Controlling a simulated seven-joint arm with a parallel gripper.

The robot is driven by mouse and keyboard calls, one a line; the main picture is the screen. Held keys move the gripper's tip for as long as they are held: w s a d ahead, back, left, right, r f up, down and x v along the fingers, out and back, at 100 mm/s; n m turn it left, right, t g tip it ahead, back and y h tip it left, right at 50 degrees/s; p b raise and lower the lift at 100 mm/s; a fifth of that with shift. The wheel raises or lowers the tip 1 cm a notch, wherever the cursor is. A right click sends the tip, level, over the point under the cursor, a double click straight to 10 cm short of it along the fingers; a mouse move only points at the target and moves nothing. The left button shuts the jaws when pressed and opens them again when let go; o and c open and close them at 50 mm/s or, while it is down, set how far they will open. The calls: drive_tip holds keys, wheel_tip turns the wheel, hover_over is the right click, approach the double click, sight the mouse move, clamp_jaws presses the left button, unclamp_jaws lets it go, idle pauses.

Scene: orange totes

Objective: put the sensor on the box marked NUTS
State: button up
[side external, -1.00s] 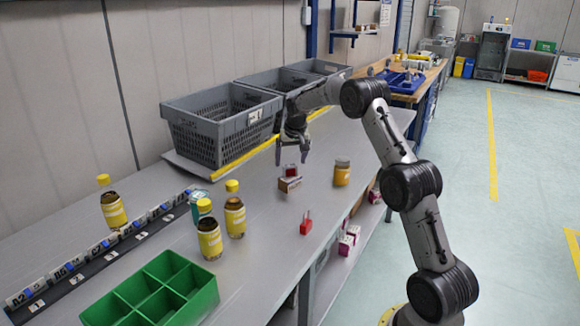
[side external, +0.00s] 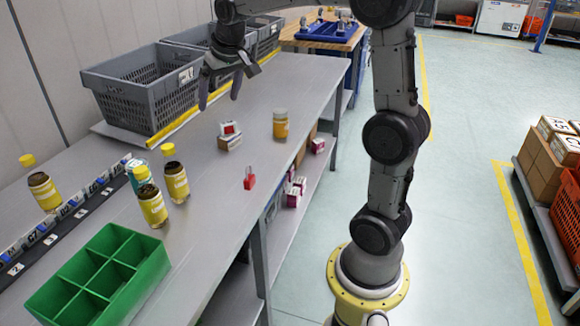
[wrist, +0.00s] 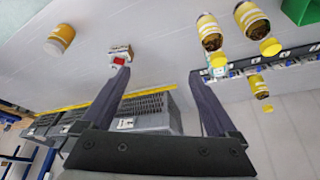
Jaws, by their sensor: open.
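A small red-and-white block (side external: 229,128) rests on a small brown-and-white box (side external: 230,143) on the grey bench. In the wrist view the red-and-white block (wrist: 118,61) and the box (wrist: 121,49) show just beyond the left fingertip. A small upright red piece (side external: 249,180) stands nearer the bench's front edge. I cannot tell for sure which of these is the sensor, and no NUTS marking is legible. My gripper (side external: 221,100) is open and empty, apart from and above the box; its spread fingers (wrist: 158,73) show in the wrist view.
A jar with yellow contents (side external: 280,124) stands right of the box. Yellow-capped bottles (side external: 176,182) stand by the numbered strip (side external: 80,213) at left. A green divided tray (side external: 150,280) is in front. Grey crates (side external: 130,105) line the wall. Bench around the box is clear.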

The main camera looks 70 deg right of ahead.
drive_tip(key=s+a+f+n+y, duration=0.1)
drive_tip(key=s+a+f+n, duration=0.1)
drive_tip(key=s+a, duration=0.6)
drive_tip(key=s+a+f+n+t+y, duration=0.1)
drive_tip(key=s+a+f+n, duration=0.2)
drive_tip(key=s+a, duration=0.5)
drive_tip(key=s, duration=0.8)
drive_tip(key=shift+f+n, duration=0.15)
drive_tip(key=shift+n, duration=0.15)
